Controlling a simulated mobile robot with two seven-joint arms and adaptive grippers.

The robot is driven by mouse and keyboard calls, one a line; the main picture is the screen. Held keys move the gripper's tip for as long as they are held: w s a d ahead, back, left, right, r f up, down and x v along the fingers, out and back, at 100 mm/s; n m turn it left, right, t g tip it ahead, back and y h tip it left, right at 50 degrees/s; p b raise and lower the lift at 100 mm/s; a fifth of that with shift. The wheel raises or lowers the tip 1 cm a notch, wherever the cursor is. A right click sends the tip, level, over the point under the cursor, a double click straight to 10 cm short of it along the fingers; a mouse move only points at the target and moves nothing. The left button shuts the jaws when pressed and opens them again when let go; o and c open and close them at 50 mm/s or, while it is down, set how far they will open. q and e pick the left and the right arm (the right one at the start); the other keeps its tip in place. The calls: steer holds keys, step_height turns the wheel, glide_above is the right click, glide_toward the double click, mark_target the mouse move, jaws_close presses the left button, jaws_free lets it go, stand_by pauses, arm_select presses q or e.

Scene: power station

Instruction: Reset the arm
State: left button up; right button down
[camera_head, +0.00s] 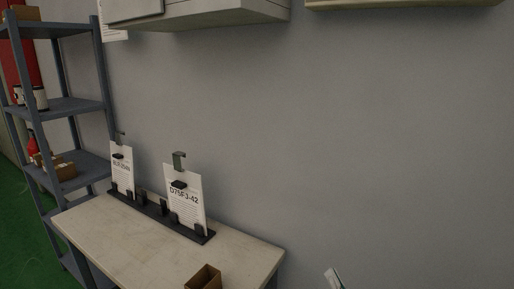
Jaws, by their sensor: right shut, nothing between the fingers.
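Only a small tip of my right gripper (334,278) shows, at the bottom edge right of centre. It is shut with nothing held, and the rest of it is cut off by the frame. It is to the right of the table (240,252), in front of the bare wall. My left gripper is not in view.
On the table, a dark rack (150,208) holds two labelled cards, one reading D75F3-42 (185,205). A small brown open box (203,278) is at the front. A blue-grey shelf (75,107) stands left; a cabinet (215,13) hangs above. The wall (390,130) at right is clear.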

steer(key=s+f+n+g+h, duration=0.1)
steer(key=s+f+n+g, duration=0.3)
steer(key=s+f, duration=0.6)
steer(key=s+d+f+n+g, duration=0.1)
steer(key=s+f+n+g, duration=0.3)
steer(key=s+f, duration=0.6)
step_height(320, 180, down, 9)
steer(key=shift+s+d+r+g+h, duration=0.15)
steer(key=shift+s+d+g+h, duration=0.1)
steer(key=shift+g+h, duration=0.15)
